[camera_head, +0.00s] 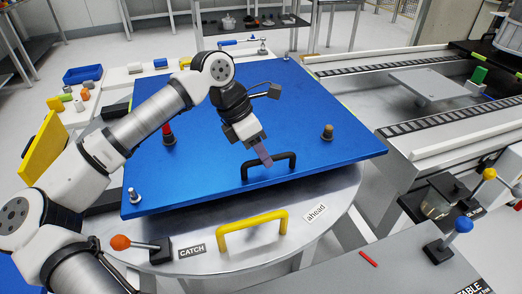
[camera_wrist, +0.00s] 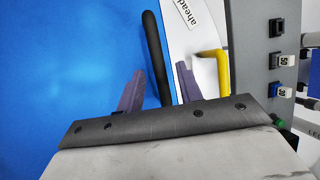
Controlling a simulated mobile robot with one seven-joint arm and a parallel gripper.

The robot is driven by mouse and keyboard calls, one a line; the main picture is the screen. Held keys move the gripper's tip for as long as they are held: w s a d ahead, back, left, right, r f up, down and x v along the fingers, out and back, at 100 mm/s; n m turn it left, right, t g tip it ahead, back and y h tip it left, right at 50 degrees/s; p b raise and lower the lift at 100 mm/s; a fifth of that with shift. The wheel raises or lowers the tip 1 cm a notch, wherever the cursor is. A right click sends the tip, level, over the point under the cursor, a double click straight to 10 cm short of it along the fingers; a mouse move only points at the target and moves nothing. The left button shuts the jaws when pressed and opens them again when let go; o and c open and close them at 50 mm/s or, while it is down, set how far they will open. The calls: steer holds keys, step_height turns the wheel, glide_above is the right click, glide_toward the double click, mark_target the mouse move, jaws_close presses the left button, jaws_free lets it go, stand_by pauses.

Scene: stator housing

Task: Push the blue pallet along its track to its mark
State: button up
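The blue pallet (camera_head: 215,180) is a large flat plate lying on a round grey turntable (camera_head: 335,205). A black bar handle (camera_head: 286,166) stands on the pallet near its front edge. My gripper (camera_head: 264,160) is pointed down at this handle. In the wrist view, the two purple fingers of my gripper (camera_wrist: 160,72) are apart, with the black handle (camera_wrist: 152,40) between them and a gap on each side. The track (camera_head: 450,105), with two dark roller strips, begins beyond the pallet's right edge. I cannot make out which marking is the pallet's mark.
A yellow handle (camera_head: 252,232) and an "ahead" label (camera_head: 316,213) are on the turntable's front. An orange-knobbed lever (camera_head: 121,242) stands by a CATCH label. A blue-knobbed lever (camera_head: 462,225) stands at the right. Posts rise from the pallet, including a brown-topped one (camera_head: 327,132).

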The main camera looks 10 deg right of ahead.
steer(key=v, duration=1.3)
steer(key=shift+r+b, duration=0.3)
steer(key=shift+b, duration=0.1)
steer(key=shift+a, duration=0.1)
